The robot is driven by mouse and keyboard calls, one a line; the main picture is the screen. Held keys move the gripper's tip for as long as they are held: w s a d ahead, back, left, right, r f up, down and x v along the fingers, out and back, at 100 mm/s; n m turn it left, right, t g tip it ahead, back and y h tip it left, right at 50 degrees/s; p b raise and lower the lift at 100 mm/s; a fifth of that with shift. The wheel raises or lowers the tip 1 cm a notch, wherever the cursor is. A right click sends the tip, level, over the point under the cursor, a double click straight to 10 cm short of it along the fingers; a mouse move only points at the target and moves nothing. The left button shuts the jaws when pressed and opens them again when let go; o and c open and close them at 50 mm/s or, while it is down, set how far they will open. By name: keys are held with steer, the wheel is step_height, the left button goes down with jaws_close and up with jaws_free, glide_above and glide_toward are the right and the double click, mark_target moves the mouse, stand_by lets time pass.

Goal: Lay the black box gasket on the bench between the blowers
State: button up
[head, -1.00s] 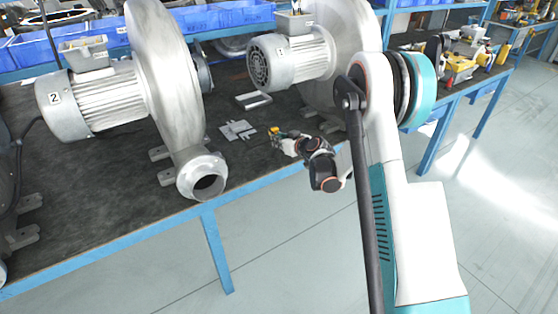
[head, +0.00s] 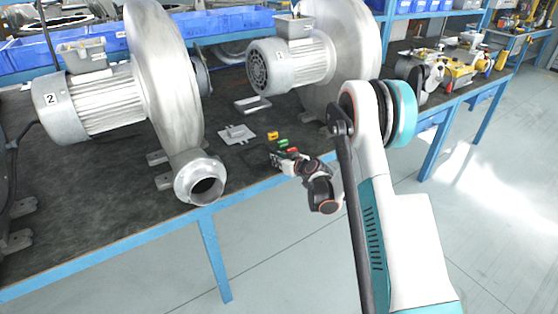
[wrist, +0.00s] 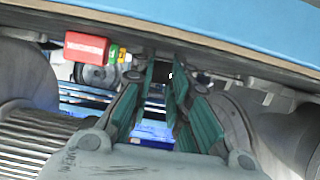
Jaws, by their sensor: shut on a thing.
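My gripper (head: 276,158) is low over the bench, near its front edge, between the two blowers. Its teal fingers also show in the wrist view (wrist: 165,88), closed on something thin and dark. In the head view a faint dark outline, seemingly the black box gasket (head: 254,153), lies just left of the fingertips. It is hard to tell from the dark bench top, and I cannot tell whether it touches the bench. The number 2 blower (head: 165,85) stands left; another blower (head: 343,60) stands right and behind.
A light grey plate (head: 237,134) and a grey rectangular frame (head: 252,104) lie behind my gripper. Small yellow (head: 272,135), green (head: 282,142) and red (wrist: 86,47) blocks sit close by. The blue front rail (head: 120,236) edges the bench.

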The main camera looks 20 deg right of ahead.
steer(key=shift+s+f, duration=0.15)
steer(key=shift+f, duration=0.3)
steer(key=o, duration=0.8)
steer(key=shift+s+a, duration=0.1)
steer(key=shift+c, duration=0.2)
steer(key=shift+f, duration=0.1)
